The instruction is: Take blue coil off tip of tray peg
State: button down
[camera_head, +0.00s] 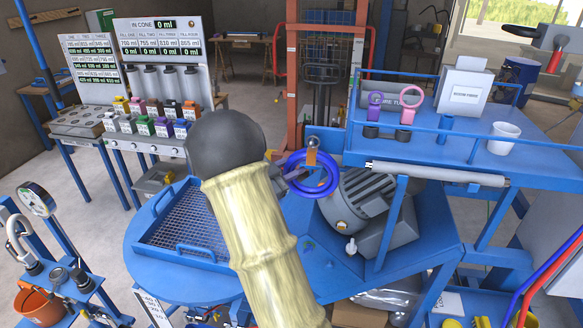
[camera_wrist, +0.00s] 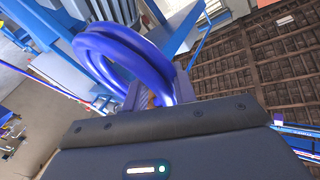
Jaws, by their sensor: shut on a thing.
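The blue coil (camera_head: 317,194) is a glossy ring of a few turns, right of my arm's dark rounded joint in the head view. My gripper (camera_head: 292,175) is mostly hidden behind my arm and is shut on the coil's left side. In the wrist view, the coil (camera_wrist: 121,42) rises as large loops just beyond my gripper (camera_wrist: 152,97). An orange-brown upright piece with a metal ball on top (camera_head: 312,156) shows at the coil's upper part. I cannot tell whether this is the tray peg, or whether the coil is around it or in front of it.
A blue mesh tray (camera_head: 158,204) lies on the round blue table left of my arm. A grey motor (camera_head: 362,203) stands close right of the coil. A blue railed platform (camera_head: 470,140) behind it holds a white cup (camera_head: 503,136) and purple and pink rings.

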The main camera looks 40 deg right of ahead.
jog(key=shift+r+p, duration=0.5)
jog(key=shift+r, duration=0.25)
dwell(0.6)
jog(key=shift+s+a, duration=0.15)
jog(key=shift+s+a, duration=0.2)
jog(key=shift+a, duration=0.1)
jog(key=shift+s+a, duration=0.25)
jog(key=shift+s+a+b, duration=0.2)
jog(key=shift+a+b, duration=0.05)
jog(key=shift+b, duration=0.05)
